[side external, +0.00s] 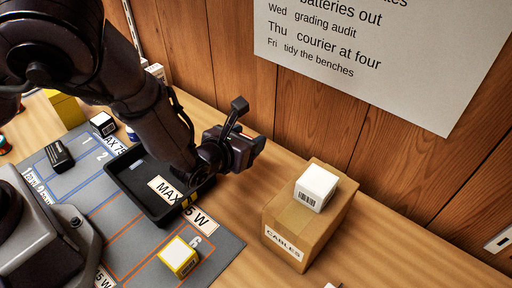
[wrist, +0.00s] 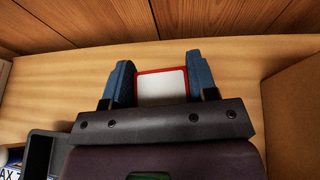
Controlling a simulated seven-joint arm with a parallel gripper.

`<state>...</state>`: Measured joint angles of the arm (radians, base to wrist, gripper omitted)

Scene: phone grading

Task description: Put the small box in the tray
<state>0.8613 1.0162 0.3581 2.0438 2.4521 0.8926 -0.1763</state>
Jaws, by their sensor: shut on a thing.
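A small white box with red edges (wrist: 162,88) sits between the two blue fingers of my gripper (wrist: 159,64) in the wrist view. My gripper is shut on it from both sides. In the side view my gripper (side external: 246,146) is to the right of the black tray, over the wooden bench near the wall; the held box is mostly hidden there, with only a reddish edge showing. The black tray (side external: 136,203) lies on the grey mat, partly hidden by my arm, with a MAX label at its right end. Its corner also shows at lower left in the wrist view (wrist: 38,150).
A cardboard CABLES box (side external: 283,228) carries a white box (side external: 316,187) at the right. A yellow-sided white box (side external: 178,256) and a black box (side external: 60,156) stand on the grey mat (side external: 222,240). A black-and-white box (side external: 103,124) stands further back. Bare bench lies between tray and cardboard.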

